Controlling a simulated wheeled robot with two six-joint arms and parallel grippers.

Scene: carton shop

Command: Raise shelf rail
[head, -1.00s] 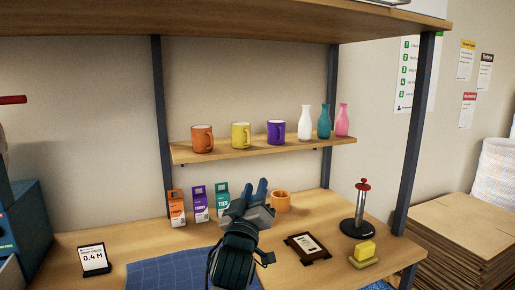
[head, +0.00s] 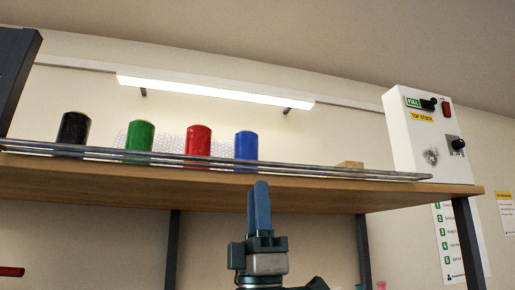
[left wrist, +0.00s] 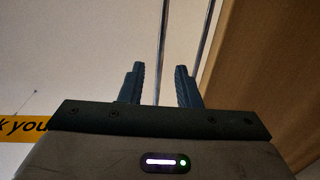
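The shelf rail (head: 330,171) is a pair of thin metal bars along the front edge of the wooden top shelf (head: 120,182), lying low, close to the board. My left gripper (head: 259,190) points up in the head view, its blue fingertips just below the rail and in front of the shelf edge. In the left wrist view my left gripper (left wrist: 158,78) is open and empty, its fingers apart. The bars of the rail (left wrist: 164,40) run up that picture, one seen through the finger gap; contact cannot be told. My right gripper is not in view.
On the shelf stand a black spool (head: 73,130), a green one (head: 139,137), a red one (head: 198,142) and a blue one (head: 246,148), behind the rail. A small wooden block (head: 350,165) lies to their right. A white control box (head: 425,135) stands at the shelf's right end.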

